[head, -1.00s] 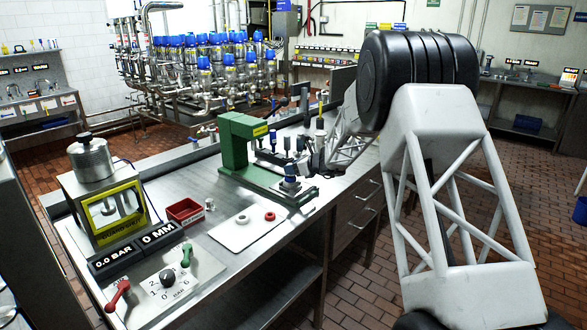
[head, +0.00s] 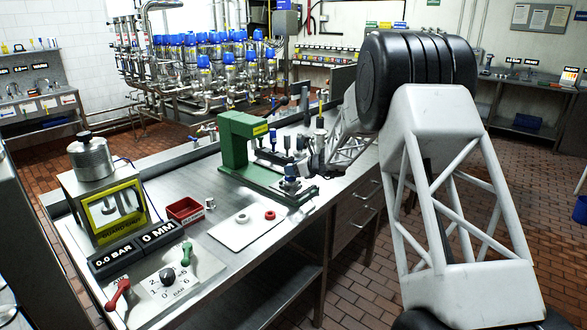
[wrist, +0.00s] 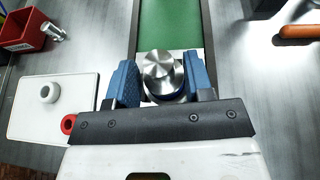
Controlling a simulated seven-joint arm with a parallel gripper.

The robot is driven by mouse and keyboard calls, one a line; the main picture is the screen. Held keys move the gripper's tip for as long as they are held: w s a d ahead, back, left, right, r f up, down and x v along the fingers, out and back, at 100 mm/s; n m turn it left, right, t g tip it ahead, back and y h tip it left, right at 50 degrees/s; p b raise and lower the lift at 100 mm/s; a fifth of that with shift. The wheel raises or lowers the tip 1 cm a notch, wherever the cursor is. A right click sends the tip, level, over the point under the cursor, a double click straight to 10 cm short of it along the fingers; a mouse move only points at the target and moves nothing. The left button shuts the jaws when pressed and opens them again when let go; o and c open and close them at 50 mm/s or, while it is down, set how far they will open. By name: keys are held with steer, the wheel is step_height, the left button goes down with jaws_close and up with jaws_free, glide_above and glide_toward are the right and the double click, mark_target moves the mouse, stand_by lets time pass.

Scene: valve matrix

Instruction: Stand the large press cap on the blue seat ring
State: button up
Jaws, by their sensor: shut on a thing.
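The large press cap (wrist: 163,72) is a round, shiny steel piece between the two blue finger pads of my gripper (wrist: 161,82) in the wrist view. My gripper is shut on it. A dark blue edge, which looks like the blue seat ring (wrist: 181,96), shows just below the cap. I cannot tell whether the cap rests on it or hangs just above. In the head view my gripper (head: 303,168) is at the front end of the green press, with the cap (head: 291,171) small and partly hidden there.
The green press frame (head: 238,142) stands behind the cap. A white plate (head: 236,235) with a white ring (head: 243,218) and a red ring (head: 269,215) lies to the left. A red bin (head: 184,211) and a small metal fitting (head: 210,204) are beyond it. The bench's front edge is close.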

steer(key=shift+f, duration=0.15)
steer(key=o, duration=1)
steer(key=shift+o, duration=0.2)
steer(key=shift+s+d, duration=0.1)
steer(key=v, duration=0.7)
steer(key=shift+s+d, duration=0.2)
